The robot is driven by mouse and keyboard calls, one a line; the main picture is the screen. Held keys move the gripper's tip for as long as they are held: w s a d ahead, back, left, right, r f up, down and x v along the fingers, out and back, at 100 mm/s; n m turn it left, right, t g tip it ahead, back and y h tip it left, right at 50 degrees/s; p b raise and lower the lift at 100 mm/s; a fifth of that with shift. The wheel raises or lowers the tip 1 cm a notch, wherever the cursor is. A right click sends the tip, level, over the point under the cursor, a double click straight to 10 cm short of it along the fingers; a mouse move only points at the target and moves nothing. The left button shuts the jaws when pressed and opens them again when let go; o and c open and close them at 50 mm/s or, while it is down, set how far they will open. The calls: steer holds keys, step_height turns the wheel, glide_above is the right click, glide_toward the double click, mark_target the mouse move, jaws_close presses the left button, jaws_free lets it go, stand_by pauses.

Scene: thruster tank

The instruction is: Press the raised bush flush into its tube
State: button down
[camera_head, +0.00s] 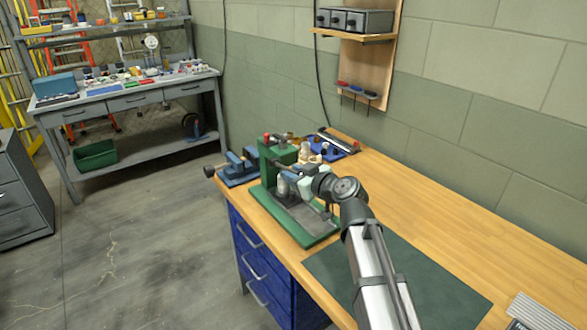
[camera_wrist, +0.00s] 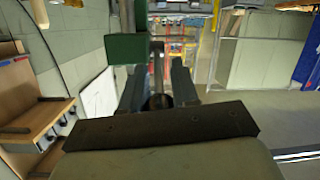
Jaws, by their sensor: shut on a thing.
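A green press (camera_head: 277,155) stands on its green base (camera_head: 318,238) at the near left end of the wooden bench. My gripper (camera_head: 291,177) is at the press, in front of its column. In the wrist view, my gripper (camera_wrist: 157,90) has its two fingers either side of a dark bar (camera_wrist: 157,68), which looks like the press lever, and is shut on it. A grey cylinder (camera_head: 283,186) shows below the gripper at the press; I cannot tell whether it is the ram or the tube. The raised bush cannot be made out.
A blue vise (camera_head: 238,168) sits left of the press. A blue tray (camera_head: 343,147) with small parts lies behind it near the wall. A dark green mat (camera_head: 425,285) covers the bench to the right. The bench beyond the mat is mostly clear.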

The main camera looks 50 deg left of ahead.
steer(key=shift+f, duration=0.5)
stand_by(0.4)
steer(key=c, duration=0.9)
jaws_free()
steer(key=shift+r, duration=0.1)
steer(key=v, duration=1.3)
steer(key=shift+d, duration=0.4)
steer(key=shift+c, duration=0.5)
